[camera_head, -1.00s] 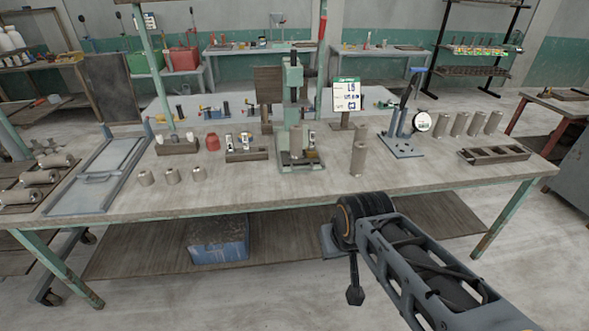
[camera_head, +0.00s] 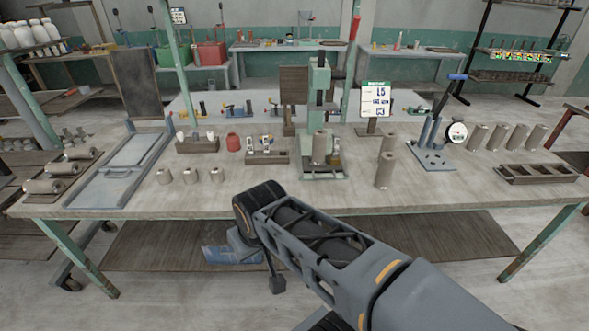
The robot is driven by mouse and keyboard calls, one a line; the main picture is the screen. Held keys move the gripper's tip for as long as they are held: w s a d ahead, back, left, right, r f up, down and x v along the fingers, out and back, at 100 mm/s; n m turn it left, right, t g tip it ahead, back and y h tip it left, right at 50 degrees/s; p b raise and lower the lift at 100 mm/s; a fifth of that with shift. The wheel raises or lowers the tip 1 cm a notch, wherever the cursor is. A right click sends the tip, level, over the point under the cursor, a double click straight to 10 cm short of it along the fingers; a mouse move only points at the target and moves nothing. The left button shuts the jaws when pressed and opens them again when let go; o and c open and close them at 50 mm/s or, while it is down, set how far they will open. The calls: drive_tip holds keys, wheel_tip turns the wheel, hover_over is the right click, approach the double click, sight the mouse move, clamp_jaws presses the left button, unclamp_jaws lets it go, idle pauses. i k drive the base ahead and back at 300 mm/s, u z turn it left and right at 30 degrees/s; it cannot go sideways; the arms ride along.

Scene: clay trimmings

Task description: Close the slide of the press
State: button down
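A green upright press (camera_head: 319,85) stands near the middle of the workbench, with a grey-brown cylinder (camera_head: 319,147) at its base. Whether its slide is open or shut is too small to tell. A flat blue-grey frame with a sliding panel and handle (camera_head: 128,160) lies at the bench's left end. My arm reaches in from the lower right, its dark round joint in front of the bench's front edge. A small dark end piece (camera_head: 275,283) hangs below that joint, well short of the press; my gripper's fingers cannot be made out.
Three short cylinders (camera_head: 190,176) stand near the front edge. Taller cylinders (camera_head: 384,170) stand right of the press, beside a sign (camera_head: 375,102) and a blue-handled lever tool (camera_head: 433,140). A slotted wooden rack (camera_head: 537,173) lies at right. The front bench strip is mostly clear.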

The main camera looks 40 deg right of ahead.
sight(334, 166)
drive_tip(key=z, duration=0.2)
drive_tip(key=i, duration=0.85)
drive_tip(key=z, duration=0.7)
